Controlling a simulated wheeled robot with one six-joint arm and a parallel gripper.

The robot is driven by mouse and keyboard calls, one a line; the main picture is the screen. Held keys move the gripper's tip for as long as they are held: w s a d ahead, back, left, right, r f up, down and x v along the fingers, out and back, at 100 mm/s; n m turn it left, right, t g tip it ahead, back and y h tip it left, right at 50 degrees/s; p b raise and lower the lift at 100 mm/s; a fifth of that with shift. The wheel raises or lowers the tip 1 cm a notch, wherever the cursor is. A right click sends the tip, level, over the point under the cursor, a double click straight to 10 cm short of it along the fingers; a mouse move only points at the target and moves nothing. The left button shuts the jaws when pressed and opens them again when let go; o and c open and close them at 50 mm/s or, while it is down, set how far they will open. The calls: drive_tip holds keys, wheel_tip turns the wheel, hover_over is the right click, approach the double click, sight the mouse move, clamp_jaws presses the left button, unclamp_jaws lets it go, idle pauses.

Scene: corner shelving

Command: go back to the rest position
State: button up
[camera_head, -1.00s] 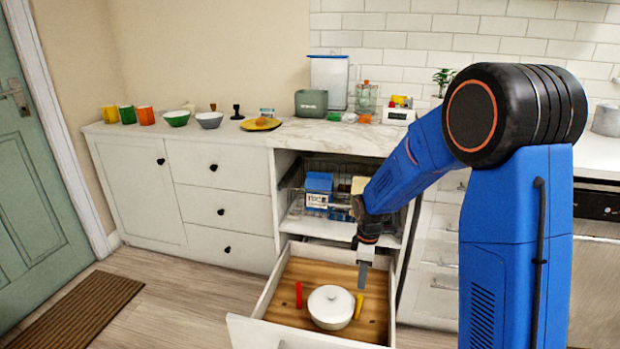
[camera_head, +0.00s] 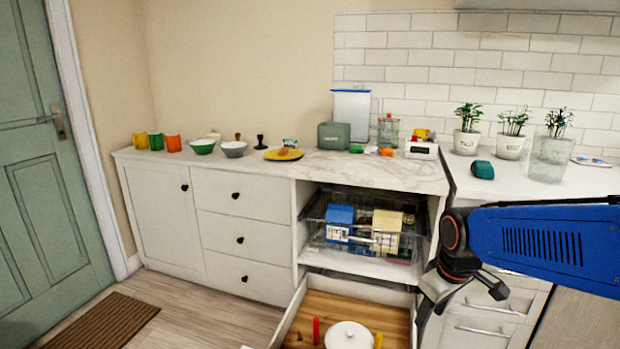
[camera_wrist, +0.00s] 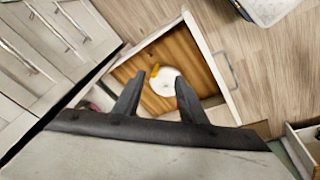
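My gripper (camera_head: 458,305) hangs to the right of the open drawer in the head view, in front of the counter's lower cabinets. Its two fingers are apart with nothing held between them, as the wrist view (camera_wrist: 160,82) also shows. My blue arm reaches in from the right edge. The open wooden drawer (camera_head: 292,330) holds a white lidded pot (camera_head: 348,336), a red item (camera_head: 316,330) and a yellow item (camera_head: 378,341).
A wire basket (camera_head: 375,238) with boxes stands on the shelf above the drawer. The counter (camera_head: 350,168) carries cups, bowls, a yellow plate, a toaster and several plants.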

drive_tip(key=s+d+r+m+t, duration=0.1)
drive_tip(key=s+m, duration=0.4)
drive_tip(key=s, duration=0.9)
wheel_tip(320, 180, up, 2)
drive_tip(key=shift+s+d+r+m+t, duration=0.1)
drive_tip(key=shift+s+d+m+t, duration=0.3)
drive_tip(key=shift+t, duration=0.1)
